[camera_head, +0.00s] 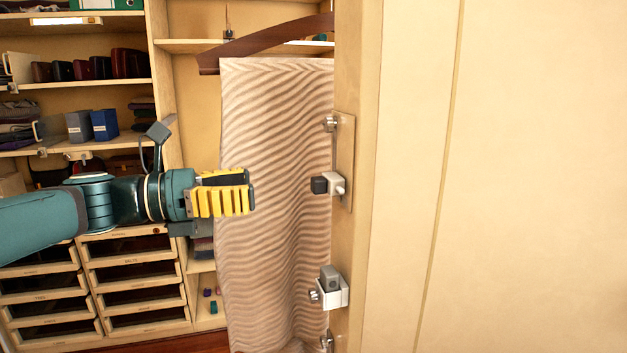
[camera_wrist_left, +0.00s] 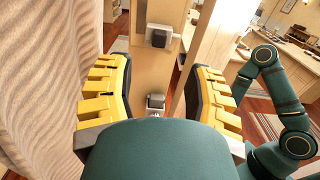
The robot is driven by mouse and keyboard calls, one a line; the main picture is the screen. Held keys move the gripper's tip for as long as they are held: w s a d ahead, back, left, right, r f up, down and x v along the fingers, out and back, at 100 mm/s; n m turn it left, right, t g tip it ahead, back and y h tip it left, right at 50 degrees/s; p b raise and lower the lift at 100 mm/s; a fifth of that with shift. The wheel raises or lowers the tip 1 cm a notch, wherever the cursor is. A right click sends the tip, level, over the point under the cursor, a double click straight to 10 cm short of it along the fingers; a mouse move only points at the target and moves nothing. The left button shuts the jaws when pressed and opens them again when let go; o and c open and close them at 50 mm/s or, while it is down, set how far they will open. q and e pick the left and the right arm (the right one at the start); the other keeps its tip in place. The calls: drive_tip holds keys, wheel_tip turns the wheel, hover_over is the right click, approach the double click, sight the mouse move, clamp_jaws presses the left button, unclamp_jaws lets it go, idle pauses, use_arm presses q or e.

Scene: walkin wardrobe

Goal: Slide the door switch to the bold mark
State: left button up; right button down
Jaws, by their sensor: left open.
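A pale door-edge post in the head view carries a narrow plate (camera_head: 347,130) with a rail. A dark knob (camera_head: 319,185) on a light bracket sits on its lower part. A second fitting, a grey block in a white holder (camera_head: 331,292), sits lower on the post. Which one is the door switch I cannot tell, and no bold mark can be made out. My left gripper (camera_head: 222,193), with yellow fingers, is open and empty, left of the knob and apart from it. The left wrist view shows an upper fitting (camera_wrist_left: 158,36) and a lower fitting (camera_wrist_left: 155,102) between the spread fingers (camera_wrist_left: 155,90).
A wavy-patterned cloth (camera_head: 270,150) hangs from a wooden hanger (camera_head: 265,45) right behind the gripper. Shelves (camera_head: 85,85) with boxes and drawers (camera_head: 135,272) stand at left. A broad pale panel (camera_head: 530,180) fills the right. A teal arm part of mine shows in the wrist view.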

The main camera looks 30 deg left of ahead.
sight(312, 182)
use_arm(q)
drive_tip(key=x, duration=1.1)
drive_tip(key=shift+w+d+b, duration=0.1)
drive_tip(key=shift+d+b, duration=0.05)
drive_tip(key=shift+b, duration=0.15)
